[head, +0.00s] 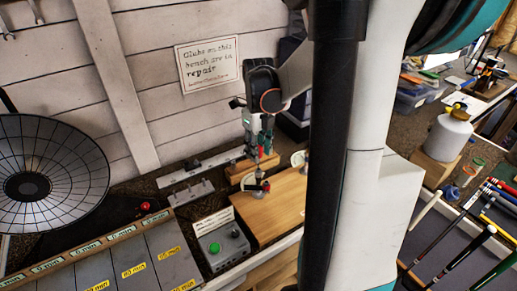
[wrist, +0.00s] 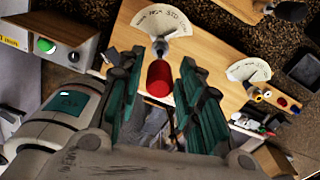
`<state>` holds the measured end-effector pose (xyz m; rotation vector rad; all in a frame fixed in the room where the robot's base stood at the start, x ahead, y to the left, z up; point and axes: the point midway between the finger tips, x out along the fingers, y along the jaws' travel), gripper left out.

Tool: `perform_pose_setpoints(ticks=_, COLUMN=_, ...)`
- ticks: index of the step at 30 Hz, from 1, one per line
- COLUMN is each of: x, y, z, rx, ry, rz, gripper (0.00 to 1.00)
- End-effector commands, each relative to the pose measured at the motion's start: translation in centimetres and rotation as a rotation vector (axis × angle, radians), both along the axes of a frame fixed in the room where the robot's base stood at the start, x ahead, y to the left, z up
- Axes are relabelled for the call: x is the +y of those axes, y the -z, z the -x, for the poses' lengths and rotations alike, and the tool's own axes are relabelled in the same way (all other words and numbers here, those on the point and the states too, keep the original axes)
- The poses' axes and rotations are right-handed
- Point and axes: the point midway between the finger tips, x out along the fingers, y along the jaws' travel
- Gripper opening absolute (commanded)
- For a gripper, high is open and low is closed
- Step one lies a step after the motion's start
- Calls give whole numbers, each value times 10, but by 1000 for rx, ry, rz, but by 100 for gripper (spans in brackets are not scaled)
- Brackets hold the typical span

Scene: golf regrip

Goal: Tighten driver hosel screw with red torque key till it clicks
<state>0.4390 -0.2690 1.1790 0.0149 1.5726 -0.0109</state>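In the wrist view a red rounded handle (wrist: 159,78), likely the torque key, stands in front of a white fan-shaped card (wrist: 163,21) marked STD. My gripper (wrist: 161,65) is open, with a teal-padded finger on each side of the red handle. Gaps show between the handle and both fingers. In the head view my gripper (head: 259,150) points down over the back of the wooden board (head: 280,207), and a little red shows by its fingers. Grey metal shapes show below the handle in the wrist view. I cannot make out the driver head or hosel screw.
A grey box with a green button (head: 214,249) stands left of the board. A second fan card (wrist: 249,69) is at the board's right in the wrist view. A metal rail (head: 201,167) lies behind. Several club shafts (head: 455,240) lie at the far right.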

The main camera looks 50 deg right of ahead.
Motion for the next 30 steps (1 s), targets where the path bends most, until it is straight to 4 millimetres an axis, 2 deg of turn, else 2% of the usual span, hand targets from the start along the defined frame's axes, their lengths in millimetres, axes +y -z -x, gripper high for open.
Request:
perform_pose_setpoints(ticks=4, x=0, y=0, z=0, rx=0, ry=-43, rz=0, gripper=33)
perform_pose_setpoints(ticks=13, x=0, y=0, z=0, rx=0, ry=-406, rz=0, gripper=33)
perform_pose_setpoints(ticks=22, x=0, y=0, z=0, rx=0, ry=-585, rz=1, gripper=33)
perform_pose_setpoints(ticks=30, x=0, y=0, z=0, rx=0, ry=-915, rz=0, gripper=33)
